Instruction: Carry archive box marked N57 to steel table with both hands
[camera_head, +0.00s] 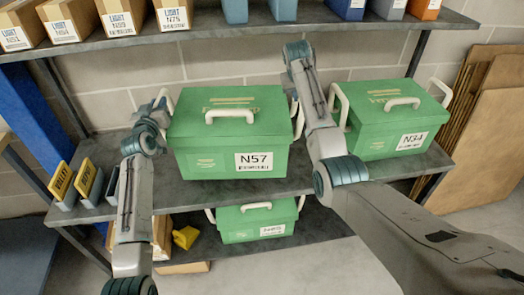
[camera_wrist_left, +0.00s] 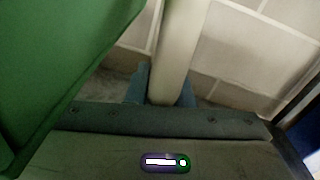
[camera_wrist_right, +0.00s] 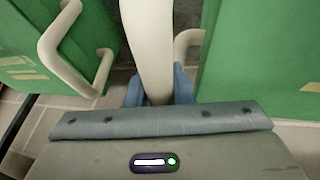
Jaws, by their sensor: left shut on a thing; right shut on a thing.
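The green archive box marked N57 (camera_head: 232,140) sits on the middle shelf (camera_head: 290,185), label facing me, with a white handle on its lid and one at each end. My left gripper (camera_head: 157,112) is at its left end, shut on the white left handle (camera_wrist_left: 174,50). My right gripper (camera_wrist_right: 158,92) is at its right end, shut on the white right handle (camera_wrist_right: 148,40); the arm partly hides it in the head view. The box's green side also shows in the left wrist view (camera_wrist_left: 50,60). The steel table is not clearly identifiable.
A green box marked N34 (camera_head: 385,125) stands close on the right, beside my right arm. Another green box (camera_head: 240,222) is on the shelf below. The upper shelf (camera_head: 330,20) holds cartons and bins. Yellow-labelled bins (camera_head: 75,183) stand at left; flat cardboard (camera_head: 490,140) leans at right.

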